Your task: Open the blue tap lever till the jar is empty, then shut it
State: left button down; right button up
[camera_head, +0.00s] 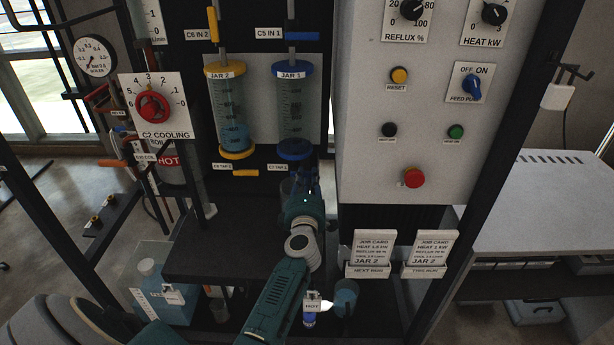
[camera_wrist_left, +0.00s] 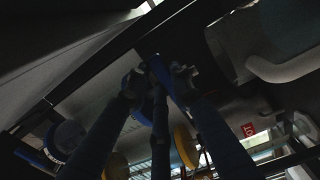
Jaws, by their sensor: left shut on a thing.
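Jar 1 (camera_head: 290,105) is a clear upright cylinder with blue end caps on the rack; its liquid level is hard to tell. My left gripper (camera_head: 302,187) is directly below it and covers the blue tap lever in the head view. In the left wrist view, my left gripper (camera_wrist_left: 158,80) is closed around a slim blue piece (camera_wrist_left: 156,100), which looks like the tap lever. How far the lever is turned cannot be told. My right gripper is not in view.
Jar 2 (camera_head: 228,105), with yellow caps, stands left of jar 1 with blue liquid low in it; a yellow lever (camera_head: 245,173) sits below it. A dark shelf (camera_head: 215,250) lies under the jars. A control panel (camera_head: 440,110) stands close on the right.

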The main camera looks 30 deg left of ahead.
pick_arm(q)
jog(key=shift+r+n, duration=0.1)
jog(key=shift+n, duration=0.3)
jog(key=c, duration=1.5)
grip_release()
jog(key=v, duration=1.2)
